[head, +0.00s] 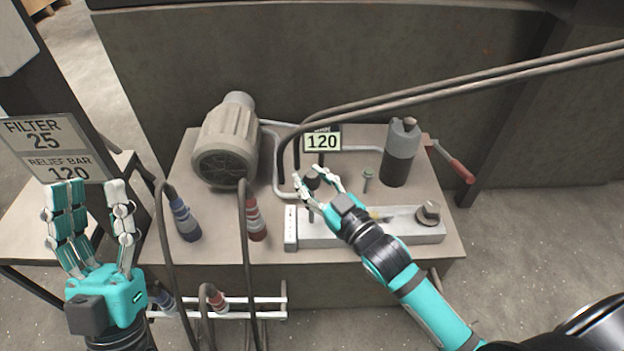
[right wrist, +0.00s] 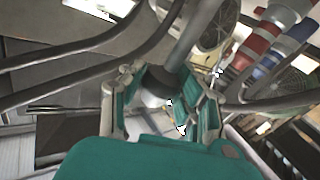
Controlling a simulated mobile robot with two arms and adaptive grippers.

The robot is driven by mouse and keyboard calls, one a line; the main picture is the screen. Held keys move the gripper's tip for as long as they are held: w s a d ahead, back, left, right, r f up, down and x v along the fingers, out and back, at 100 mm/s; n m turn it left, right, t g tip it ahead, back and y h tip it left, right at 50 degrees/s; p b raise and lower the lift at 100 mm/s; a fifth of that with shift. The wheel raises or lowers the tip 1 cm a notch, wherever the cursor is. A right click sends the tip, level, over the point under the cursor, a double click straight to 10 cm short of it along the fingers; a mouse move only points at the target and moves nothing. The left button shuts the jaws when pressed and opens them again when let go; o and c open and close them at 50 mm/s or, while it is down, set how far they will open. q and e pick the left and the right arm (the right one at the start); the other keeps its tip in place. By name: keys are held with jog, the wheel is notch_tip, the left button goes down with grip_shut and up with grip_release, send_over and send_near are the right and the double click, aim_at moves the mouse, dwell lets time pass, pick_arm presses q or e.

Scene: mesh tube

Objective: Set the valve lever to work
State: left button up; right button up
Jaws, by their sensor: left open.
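A lever with a red handle (head: 461,171) sticks out at the right end of the bench, beside the grey cylinder. A black knob (head: 313,178) stands above the long pale block (head: 348,234) in the middle. My right gripper (head: 318,182) is at this knob, well left of the red handle. In the right wrist view its fingers (right wrist: 160,108) lie on both sides of a dark round piece (right wrist: 160,82) under a grey rod; whether they touch it is unclear. My left gripper (head: 92,190) is open and empty, raised at the left, away from the bench.
A motor (head: 226,150) stands at the back left of the bench. Hoses with blue (head: 184,219) and red (head: 255,219) ends stand in front. A 120 sign (head: 322,141) is behind my right gripper. Long hoses cross at the upper right. A FILTER 25 sign (head: 42,136) is at left.

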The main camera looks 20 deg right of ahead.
grip_shut()
dwell(0.6)
